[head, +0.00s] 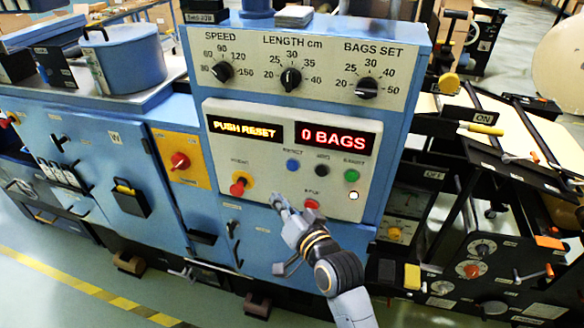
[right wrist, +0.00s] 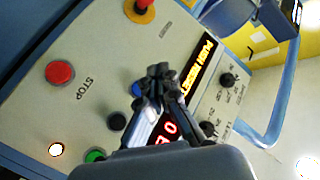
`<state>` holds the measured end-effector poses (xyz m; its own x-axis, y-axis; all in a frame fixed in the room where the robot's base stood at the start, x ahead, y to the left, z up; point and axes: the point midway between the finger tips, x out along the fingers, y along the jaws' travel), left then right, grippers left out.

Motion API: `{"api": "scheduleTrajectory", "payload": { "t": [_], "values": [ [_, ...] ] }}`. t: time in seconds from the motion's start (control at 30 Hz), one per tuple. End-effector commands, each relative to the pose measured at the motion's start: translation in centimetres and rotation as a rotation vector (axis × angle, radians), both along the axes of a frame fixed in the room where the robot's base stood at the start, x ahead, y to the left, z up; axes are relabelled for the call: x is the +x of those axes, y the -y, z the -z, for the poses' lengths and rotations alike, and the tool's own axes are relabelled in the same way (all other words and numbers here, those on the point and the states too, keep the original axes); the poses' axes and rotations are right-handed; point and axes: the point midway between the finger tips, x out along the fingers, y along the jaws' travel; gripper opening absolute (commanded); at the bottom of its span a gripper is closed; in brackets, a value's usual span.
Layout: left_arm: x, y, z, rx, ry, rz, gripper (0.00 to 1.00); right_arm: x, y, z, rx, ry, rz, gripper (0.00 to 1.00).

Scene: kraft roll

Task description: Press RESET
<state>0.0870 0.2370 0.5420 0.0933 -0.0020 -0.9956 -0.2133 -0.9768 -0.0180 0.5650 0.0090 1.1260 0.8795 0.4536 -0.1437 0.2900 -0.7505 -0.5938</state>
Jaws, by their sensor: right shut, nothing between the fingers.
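The blue RESET button (head: 292,165) is on the light control panel (head: 220,150), under the displays. It also shows in the right wrist view (right wrist: 136,89), partly hidden by my fingers. My right gripper (head: 277,200) is shut and empty in front of the panel, below and left of the blue button in the head view. In the right wrist view my fingertips (right wrist: 158,72) overlap the panel beside the blue button. I cannot tell the exact gap; no contact shows. The left display (head: 244,129) reads PUSH RESET. My left gripper is not in view.
The black button (head: 322,170) and green button (head: 351,175) sit right of the blue one. The red STOP button (head: 311,205) is below, near a lit white lamp (head: 353,195). A red knob on yellow (head: 239,186) is at left. The right display (head: 337,137) reads 0 BAGS.

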Motion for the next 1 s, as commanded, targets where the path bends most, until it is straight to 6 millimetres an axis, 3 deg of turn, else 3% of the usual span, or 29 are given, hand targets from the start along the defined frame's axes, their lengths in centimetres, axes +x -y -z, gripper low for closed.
{"api": "scheduleTrajectory", "payload": {
  "t": [0.4, 0.5, 0.7, 1.0],
  "values": [
    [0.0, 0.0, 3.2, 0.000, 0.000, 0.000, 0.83, 5.3, 1.8, 0.3, -0.001, 0.003, 0.002, 0.00],
    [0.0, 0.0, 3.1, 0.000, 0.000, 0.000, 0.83, 6.4, 2.1, 0.1, -0.001, 0.002, 0.000, 0.00],
    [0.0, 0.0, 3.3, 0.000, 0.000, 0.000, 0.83, 7.7, 2.5, 0.0, 0.000, 0.000, 0.000, 0.00],
    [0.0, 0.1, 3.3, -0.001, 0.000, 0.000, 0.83, 7.9, 2.6, 0.0, 0.000, 0.001, 0.001, 0.00]
  ]
}}
